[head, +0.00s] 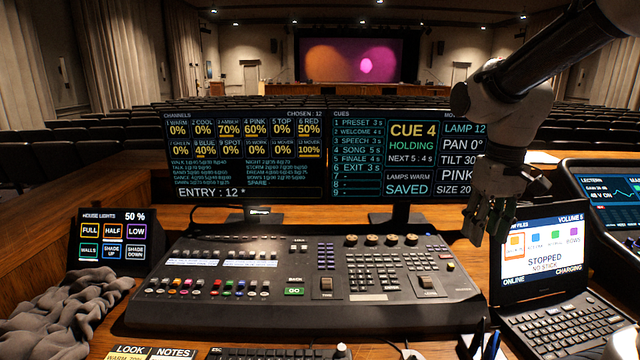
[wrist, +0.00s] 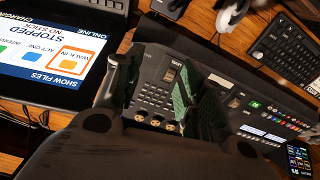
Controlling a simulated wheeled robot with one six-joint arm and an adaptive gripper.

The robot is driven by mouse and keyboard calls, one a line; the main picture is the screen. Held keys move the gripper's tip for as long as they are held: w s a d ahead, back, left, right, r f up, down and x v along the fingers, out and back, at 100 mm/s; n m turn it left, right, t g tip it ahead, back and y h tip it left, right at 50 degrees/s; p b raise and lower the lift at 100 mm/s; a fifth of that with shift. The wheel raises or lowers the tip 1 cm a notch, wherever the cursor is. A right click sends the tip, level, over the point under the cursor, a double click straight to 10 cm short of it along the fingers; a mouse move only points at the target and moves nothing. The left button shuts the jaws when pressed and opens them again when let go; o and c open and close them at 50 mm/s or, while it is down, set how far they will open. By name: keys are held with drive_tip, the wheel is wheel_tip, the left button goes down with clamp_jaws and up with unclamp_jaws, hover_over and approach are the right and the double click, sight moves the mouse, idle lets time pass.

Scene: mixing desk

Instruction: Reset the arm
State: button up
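My arm comes in from the upper right of the head view, and my gripper (head: 487,222) hangs fingers-down over the right end of the lighting desk (head: 235,308), in front of the monitors. In the wrist view my gripper (wrist: 158,88) has its dark green finger pads apart, with desk keys and knobs showing through the gap. It is open and holds nothing. The fingertips look clear of the desk, though the exact height is hard to judge.
A laptop (head: 560,322) reading STOPPED, NO STICK stands close to my gripper's right. Two monitors (head: 245,155) (head: 392,158) stand behind the desk. A house-lights panel (head: 113,240) and grey cloth (head: 62,312) lie left. Another screen (head: 612,205) stands far right.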

drive_tip(key=s+d+r+t, duration=0.2)
drive_tip(key=s, duration=0.4)
drive_tip(key=s+d+r+m+t, duration=0.1)
drive_tip(key=s+d, duration=0.1)
drive_tip(key=s, duration=0.5)
drive_tip(key=shift+d+r+m+t, duration=0.25)
drive_tip(key=shift+r+m+t, duration=0.05)
drive_tip(key=shift+r+t, duration=0.1)
idle(2.5)
